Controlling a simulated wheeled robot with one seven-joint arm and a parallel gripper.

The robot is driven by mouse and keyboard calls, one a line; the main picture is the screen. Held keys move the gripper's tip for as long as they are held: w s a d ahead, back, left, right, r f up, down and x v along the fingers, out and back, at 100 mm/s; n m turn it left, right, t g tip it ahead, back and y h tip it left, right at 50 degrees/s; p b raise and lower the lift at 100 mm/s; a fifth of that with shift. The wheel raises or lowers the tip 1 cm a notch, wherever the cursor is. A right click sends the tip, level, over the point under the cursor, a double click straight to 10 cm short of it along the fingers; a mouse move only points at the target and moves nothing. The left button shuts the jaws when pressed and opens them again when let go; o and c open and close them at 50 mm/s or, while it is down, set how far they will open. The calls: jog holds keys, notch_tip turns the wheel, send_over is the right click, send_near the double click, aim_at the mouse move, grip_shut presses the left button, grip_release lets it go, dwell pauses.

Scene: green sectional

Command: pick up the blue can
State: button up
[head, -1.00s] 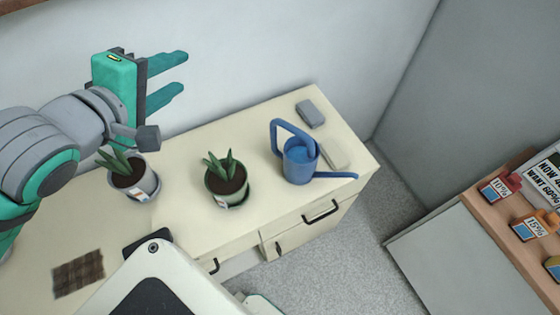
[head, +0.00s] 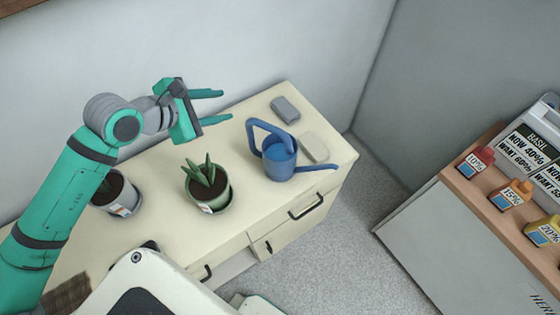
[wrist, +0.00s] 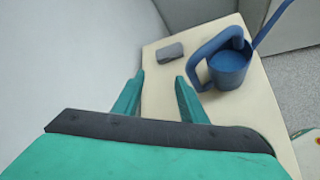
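The blue can (head: 279,160) is a watering can with a large loop handle and a thin spout. It stands upright on the cream cabinet top, with its handle to the left and its spout to the right. In the wrist view the can (wrist: 229,70) is at the upper right, beyond and to the right of my fingers. My gripper (head: 218,106) is open and empty, left of and behind the can in the head view. Its two teal fingers (wrist: 158,97) point toward the cabinet's far end and are apart from the can.
A grey block (head: 286,109) and a pale block (head: 314,147) lie near the can. Two potted plants stand to its left, one in a green pot (head: 209,192), one in a grey pot (head: 122,203). A wall (head: 215,45) runs behind the cabinet (head: 240,225).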

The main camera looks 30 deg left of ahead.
aim_at(245, 127)
jog(key=w+d+f+n+h, duration=0.1)
jog(key=f, duration=0.1)
jog(key=w+d+f+n+h, duration=0.1)
jog(key=d+f, duration=0.1)
jog(key=f, duration=0.1)
jog(key=w+d+f+n+h, duration=0.1)
jog(key=f+n+h, duration=0.1)
jog(key=f, duration=0.1)
jog(key=shift+d+t, duration=0.3)
jog(key=shift+d, duration=0.1)
jog(key=shift+w+d+f, duration=0.2)
jog(key=shift+w+f, duration=0.15)
jog(key=shift+w, duration=0.15)
jog(key=x, duration=0.6)
jog(key=shift+w, duration=0.2)
jog(key=shift+c, duration=0.4)
